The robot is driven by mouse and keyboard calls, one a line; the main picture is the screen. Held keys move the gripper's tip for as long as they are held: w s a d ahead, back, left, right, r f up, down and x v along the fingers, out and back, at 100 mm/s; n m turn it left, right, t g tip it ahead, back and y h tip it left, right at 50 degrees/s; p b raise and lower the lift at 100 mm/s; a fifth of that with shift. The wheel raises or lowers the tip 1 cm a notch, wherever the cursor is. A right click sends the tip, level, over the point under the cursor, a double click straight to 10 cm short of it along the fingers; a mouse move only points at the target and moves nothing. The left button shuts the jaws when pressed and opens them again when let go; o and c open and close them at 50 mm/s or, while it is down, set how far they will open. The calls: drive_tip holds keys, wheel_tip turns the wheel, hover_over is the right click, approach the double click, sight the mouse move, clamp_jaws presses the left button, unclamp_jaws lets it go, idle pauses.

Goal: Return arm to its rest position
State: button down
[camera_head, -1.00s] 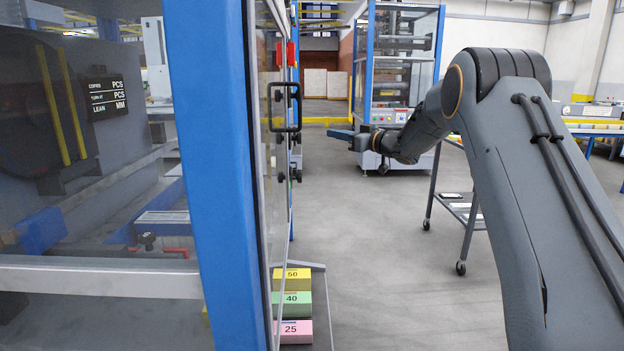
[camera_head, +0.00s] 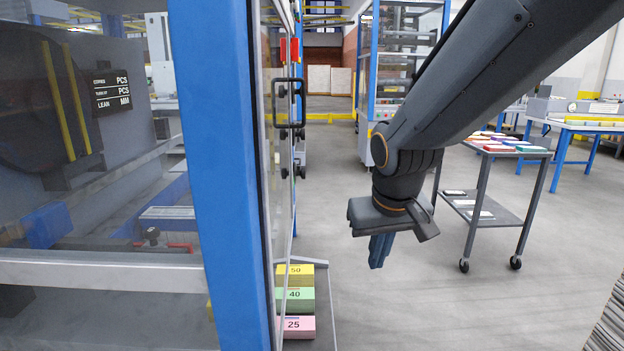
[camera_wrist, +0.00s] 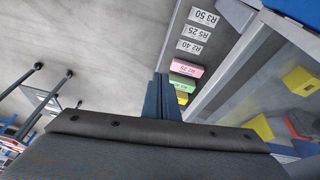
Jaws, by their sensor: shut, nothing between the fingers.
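My gripper (camera_head: 381,250) hangs from my arm in the middle of the head view, pointing down over open floor. Its blue fingers are together with nothing between them. It is to the right of the blue-framed machine and left of the wheeled cart, apart from both. In the wrist view the shut fingers (camera_wrist: 161,98) show at the centre, above the dark gripper body.
The blue-framed machine (camera_head: 212,150) with a black door handle (camera_head: 287,108) stands at left. Yellow (camera_head: 296,275), green (camera_head: 295,300) and pink (camera_head: 295,327) blocks sit at its foot. A wheeled cart (camera_head: 497,165) stands at right. The floor between is clear.

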drive_tip(key=s+a+f+g, duration=0.1)
drive_tip(key=s+f+g, duration=0.25)
drive_tip(key=s, duration=1.35)
drive_tip(key=d+r+m+p, duration=0.1)
drive_tip(key=d+r+p, duration=0.6)
drive_tip(key=p, duration=0.7)
drive_tip(key=shift+d+r+m+p, duration=0.3)
drive_tip(key=shift+d+m, duration=0.05)
drive_tip(key=shift+m, duration=0.05)
